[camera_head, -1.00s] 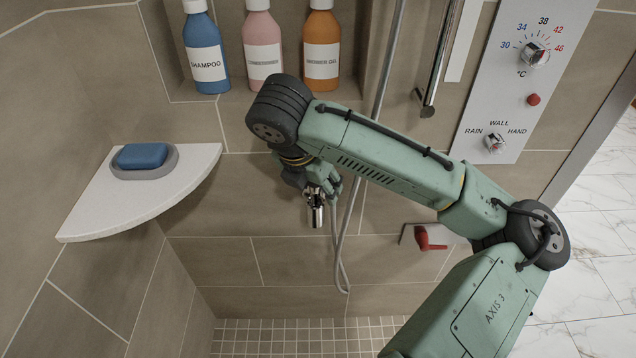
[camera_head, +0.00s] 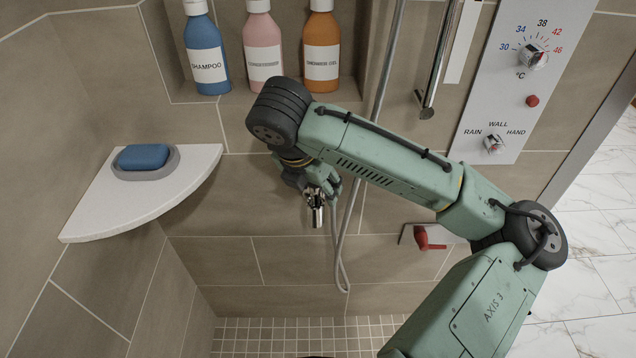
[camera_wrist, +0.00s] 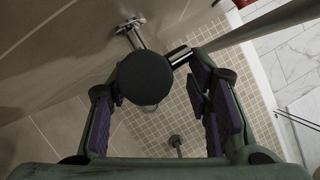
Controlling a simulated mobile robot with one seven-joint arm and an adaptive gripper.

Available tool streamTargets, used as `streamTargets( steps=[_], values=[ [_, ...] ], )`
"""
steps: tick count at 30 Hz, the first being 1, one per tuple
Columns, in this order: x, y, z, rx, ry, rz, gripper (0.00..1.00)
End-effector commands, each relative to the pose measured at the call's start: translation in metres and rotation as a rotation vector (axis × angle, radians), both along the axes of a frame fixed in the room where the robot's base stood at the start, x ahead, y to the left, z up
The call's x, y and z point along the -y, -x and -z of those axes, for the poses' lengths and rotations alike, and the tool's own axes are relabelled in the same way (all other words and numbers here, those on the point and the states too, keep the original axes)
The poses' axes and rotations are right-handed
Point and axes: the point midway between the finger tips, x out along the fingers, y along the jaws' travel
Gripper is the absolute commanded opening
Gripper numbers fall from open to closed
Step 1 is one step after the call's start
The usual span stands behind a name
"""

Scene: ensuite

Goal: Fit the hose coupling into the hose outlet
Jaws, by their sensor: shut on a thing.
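My gripper (camera_head: 318,192) is low in front of the tiled wall, pointing down, shut on the hose coupling (camera_head: 317,216), a short chrome cylinder jutting below the fingers. In the wrist view, my gripper (camera_wrist: 155,82) has purple-padded fingers on both sides of a round dark disc (camera_wrist: 144,77), which hides much of what lies beyond. A chrome wall fitting (camera_wrist: 131,27), apparently the hose outlet, shows just above the disc. I cannot tell whether coupling and outlet touch. The outlet is not clearly visible in the head view.
A grey hose (camera_head: 343,262) hangs in a loop just right of my gripper. A corner shelf (camera_head: 90,215) with blue soap (camera_head: 142,156) stands left. Bottles fill the niche above. A red lever (camera_head: 424,238) and control panel (camera_head: 500,100) are right.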

Motion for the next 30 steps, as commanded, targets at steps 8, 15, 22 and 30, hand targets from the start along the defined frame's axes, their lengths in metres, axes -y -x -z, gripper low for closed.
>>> streamTargets(
  steps=[8, 15, 22, 30],
  values=[
    [0.0, 0.0, 0.002, 0.0, 0.0, 0.0, 0.16],
    [0.0, 0.0, 0.008, 0.0, 0.0, 0.0, 0.16],
    [0.0, 0.0, 0.014, 0.0, -0.001, 0.0, 0.16],
    [0.0, 0.0, 0.02, 0.0, -0.001, 0.0, 0.16]
  ],
)
